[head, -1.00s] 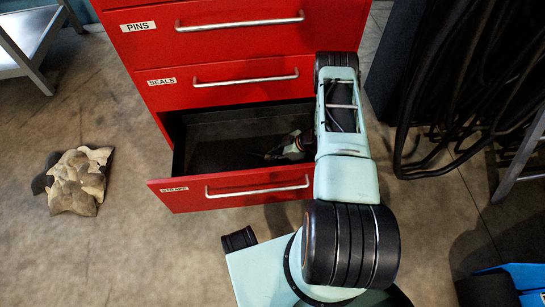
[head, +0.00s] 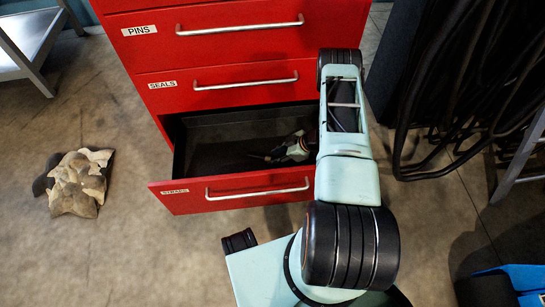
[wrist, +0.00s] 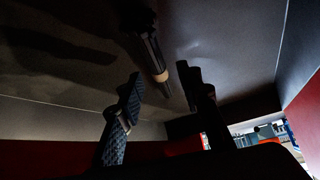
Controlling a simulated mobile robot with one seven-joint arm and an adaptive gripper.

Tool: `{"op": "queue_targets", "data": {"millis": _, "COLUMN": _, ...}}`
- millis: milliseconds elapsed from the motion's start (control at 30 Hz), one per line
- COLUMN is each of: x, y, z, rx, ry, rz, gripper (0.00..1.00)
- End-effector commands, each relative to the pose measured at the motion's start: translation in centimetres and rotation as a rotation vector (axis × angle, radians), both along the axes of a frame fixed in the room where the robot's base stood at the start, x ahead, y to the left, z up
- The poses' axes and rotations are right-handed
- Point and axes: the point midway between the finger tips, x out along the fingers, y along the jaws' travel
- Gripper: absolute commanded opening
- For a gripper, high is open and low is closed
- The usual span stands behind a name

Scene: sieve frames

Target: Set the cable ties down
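The cable ties look like a dark bundle with a tan band (wrist: 150,45) in the wrist view, and appear to lie on the open drawer's floor. My gripper (wrist: 164,84) is open, with its two dark fingers apart on either side of the bundle's near end. I see no clear contact between fingers and bundle. In the head view my gripper (head: 268,157) is low inside the open bottom drawer (head: 235,189), labelled STRAPS. I cannot make out the ties there.
The red cabinet's closed drawers, PINS (head: 240,30) and SEALS (head: 235,92), stand above the open one. The drawer's left part is bare. A crumpled tan cloth or paper (head: 76,182) lies on the floor at left. Black hoses (head: 440,90) hang at right.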

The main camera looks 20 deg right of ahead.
Motion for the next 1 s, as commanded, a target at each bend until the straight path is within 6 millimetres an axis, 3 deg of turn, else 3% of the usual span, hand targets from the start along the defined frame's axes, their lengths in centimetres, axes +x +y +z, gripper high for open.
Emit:
{"op": "queue_targets", "data": {"millis": 100, "x": -0.9, "y": -1.6, "z": 2.8, "rx": -0.001, "ry": -0.001, "rz": -0.002, "gripper": 0.33}}
{"op": "queue_targets", "data": {"millis": 400, "x": -2.9, "y": -4.4, "z": 6.9, "rx": 0.002, "ry": -0.001, "rz": -0.001, "gripper": 0.33}}
{"op": "queue_targets", "data": {"millis": 1000, "x": -3.4, "y": -5.1, "z": 7.8, "rx": 0.002, "ry": -0.001, "rz": 0.0, "gripper": 0.33}}
